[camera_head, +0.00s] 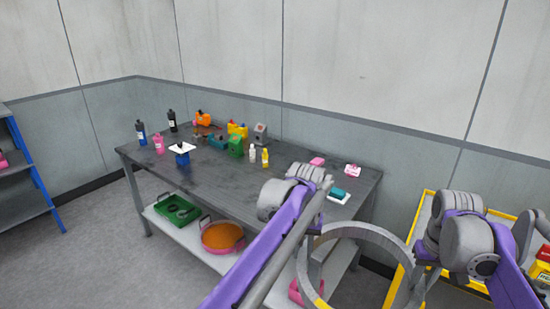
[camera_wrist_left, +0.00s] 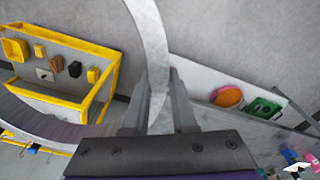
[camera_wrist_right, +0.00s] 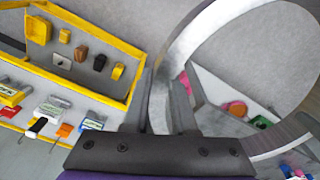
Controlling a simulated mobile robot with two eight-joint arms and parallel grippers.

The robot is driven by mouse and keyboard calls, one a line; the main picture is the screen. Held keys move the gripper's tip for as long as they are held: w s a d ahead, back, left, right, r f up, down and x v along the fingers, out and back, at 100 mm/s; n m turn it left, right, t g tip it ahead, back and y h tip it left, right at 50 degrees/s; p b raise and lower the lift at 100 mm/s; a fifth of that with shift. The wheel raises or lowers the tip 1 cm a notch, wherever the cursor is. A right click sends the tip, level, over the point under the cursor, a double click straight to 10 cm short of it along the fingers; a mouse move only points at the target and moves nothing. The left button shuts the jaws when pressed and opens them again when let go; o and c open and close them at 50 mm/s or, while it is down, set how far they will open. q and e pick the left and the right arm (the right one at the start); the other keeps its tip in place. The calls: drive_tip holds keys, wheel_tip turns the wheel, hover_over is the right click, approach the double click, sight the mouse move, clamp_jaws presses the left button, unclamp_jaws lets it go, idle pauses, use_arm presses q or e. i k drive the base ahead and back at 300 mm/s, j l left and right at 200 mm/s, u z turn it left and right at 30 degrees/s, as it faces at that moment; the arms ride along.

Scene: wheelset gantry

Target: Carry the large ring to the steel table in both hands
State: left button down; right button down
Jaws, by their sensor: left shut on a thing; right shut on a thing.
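The large grey ring (camera_head: 355,231) stands upright at the lower right of the head view, in front of the steel table's (camera_head: 224,188) right end. It is cut off by the lower edge. My left gripper (camera_head: 315,228) is at the ring's left side and my right gripper (camera_head: 424,255) at its right side. In the left wrist view, my left gripper (camera_wrist_left: 158,95) is shut with the ring's band (camera_wrist_left: 150,30) between its fingers. In the right wrist view, my right gripper (camera_wrist_right: 162,98) is likewise shut on the ring (camera_wrist_right: 205,35).
Bottles, a white-topped blue item (camera_head: 182,155) and several small parts stand on the table's far and left areas; its middle front is fairly clear. The lower shelf holds a green tray (camera_head: 178,209) and an orange-filled pan (camera_head: 222,236). A yellow-framed cart (camera_head: 398,290) is at right.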

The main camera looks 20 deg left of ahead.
sight(246, 192)
drive_tip(key=i+j, duration=0.1)
drive_tip(key=j, duration=0.4)
drive_tip(key=i+j, duration=0.1)
drive_tip(key=j, duration=0.35)
drive_tip(key=i+j, duration=0.15)
drive_tip(key=j, duration=0.35)
drive_tip(key=i+j, duration=0.1)
drive_tip(key=j, duration=0.4)
drive_tip(key=i+j, duration=0.1)
drive_tip(key=j, duration=0.4)
drive_tip(key=i+j, duration=0.1)
drive_tip(key=j, duration=0.35)
